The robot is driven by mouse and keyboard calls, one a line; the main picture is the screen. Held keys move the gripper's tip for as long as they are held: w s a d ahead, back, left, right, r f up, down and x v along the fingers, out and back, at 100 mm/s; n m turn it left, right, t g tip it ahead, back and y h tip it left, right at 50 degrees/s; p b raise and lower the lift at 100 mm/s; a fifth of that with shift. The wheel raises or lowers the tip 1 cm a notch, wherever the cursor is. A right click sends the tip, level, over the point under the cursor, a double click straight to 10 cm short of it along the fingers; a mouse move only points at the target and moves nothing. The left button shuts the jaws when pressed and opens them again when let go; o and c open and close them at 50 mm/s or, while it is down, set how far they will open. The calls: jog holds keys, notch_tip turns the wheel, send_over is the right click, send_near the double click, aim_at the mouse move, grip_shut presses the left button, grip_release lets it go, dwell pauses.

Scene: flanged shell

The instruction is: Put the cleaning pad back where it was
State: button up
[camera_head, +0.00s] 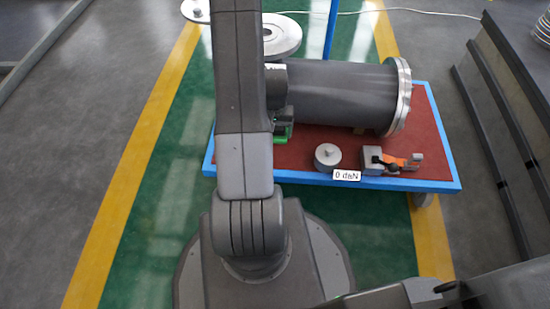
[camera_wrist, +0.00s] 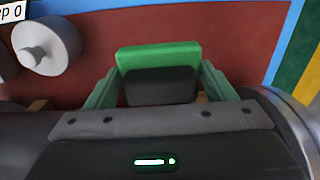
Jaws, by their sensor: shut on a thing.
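The cleaning pad (camera_wrist: 159,57) is a green slab with a dark block on its near side in the wrist view. My gripper (camera_wrist: 160,76) has its green fingers on both sides of it and is shut on it. In the head view, my gripper (camera_head: 283,122) shows as a green and dark patch by the near left end of the shell, partly hidden by my arm. The grey cylindrical shell (camera_head: 340,92) lies on its side on the red-topped, blue-edged table (camera_head: 432,150). I cannot tell whether the pad touches the table.
A grey knobbed weight (camera_head: 327,156), a "0 daN" label (camera_head: 346,175) and a grey device with an orange part (camera_head: 392,161) stand along the table's near edge. The shell's metal flange (camera_head: 401,97) is at the right. A round flange disc (camera_head: 281,36) lies behind.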

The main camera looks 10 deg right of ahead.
jog(key=shift+w+d+f+b, duration=0.1)
jog(key=shift+d+f+b, duration=0.1)
jog(key=shift+f+b, duration=0.25)
jog(key=shift+w+d+f+b, duration=0.15)
jog(key=shift+f+b, duration=0.15)
jog(key=shift+f, duration=0.25)
notch_tip(320, 180, down, 10)
jog(key=b, duration=0.4)
jog(key=shift+r, duration=0.2)
jog(key=shift+s+f, duration=0.1)
jog(key=shift+f, duration=0.05)
jog(key=o, duration=0.9)
notch_tip(320, 180, up, 12)
jog(key=p, duration=0.4)
jog(key=shift+r+p, duration=0.2)
jog(key=shift+p, duration=0.15)
